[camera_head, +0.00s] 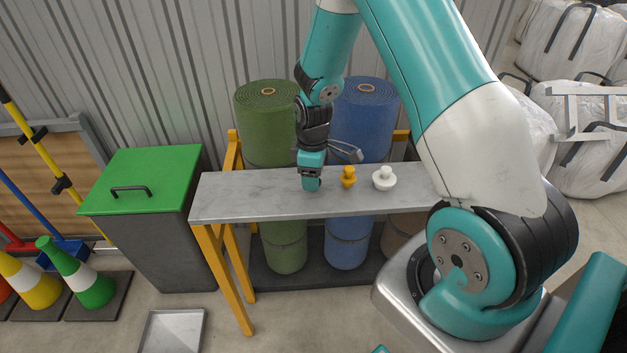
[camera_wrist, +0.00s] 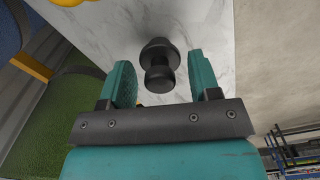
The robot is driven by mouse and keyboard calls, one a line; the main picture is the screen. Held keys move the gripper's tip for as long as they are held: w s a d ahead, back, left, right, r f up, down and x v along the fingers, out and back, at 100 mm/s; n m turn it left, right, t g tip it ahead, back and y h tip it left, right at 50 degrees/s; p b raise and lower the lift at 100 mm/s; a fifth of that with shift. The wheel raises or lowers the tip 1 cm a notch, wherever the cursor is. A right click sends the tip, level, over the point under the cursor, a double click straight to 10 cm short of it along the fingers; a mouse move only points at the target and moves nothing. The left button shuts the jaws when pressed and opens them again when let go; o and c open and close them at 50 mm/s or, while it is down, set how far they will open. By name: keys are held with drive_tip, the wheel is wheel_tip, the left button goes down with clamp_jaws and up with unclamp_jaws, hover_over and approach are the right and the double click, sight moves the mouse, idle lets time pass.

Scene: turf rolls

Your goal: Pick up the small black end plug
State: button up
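The small black end plug (camera_wrist: 159,65) shows in the wrist view, with a wide collar and a narrower knob, on the grey marbled top of the bench (camera_head: 245,197). My gripper (camera_wrist: 159,60) is open, with one teal finger on each side of the plug and a visible gap on both sides. In the head view my gripper (camera_head: 312,184) points down low over the bench top, left of the other plugs. I cannot make out the black plug there; the gripper seems to hide it.
A yellow plug (camera_head: 348,177) and a white plug (camera_head: 384,179) stand on the bench to the right. A green roll (camera_head: 268,120) and a blue roll (camera_head: 362,115) stand behind it. A green-lidded bin (camera_head: 145,180) is at the left. The bench's left part is clear.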

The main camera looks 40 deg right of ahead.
drive_tip(key=c, duration=1)
drive_tip(key=shift+o, duration=0.2)
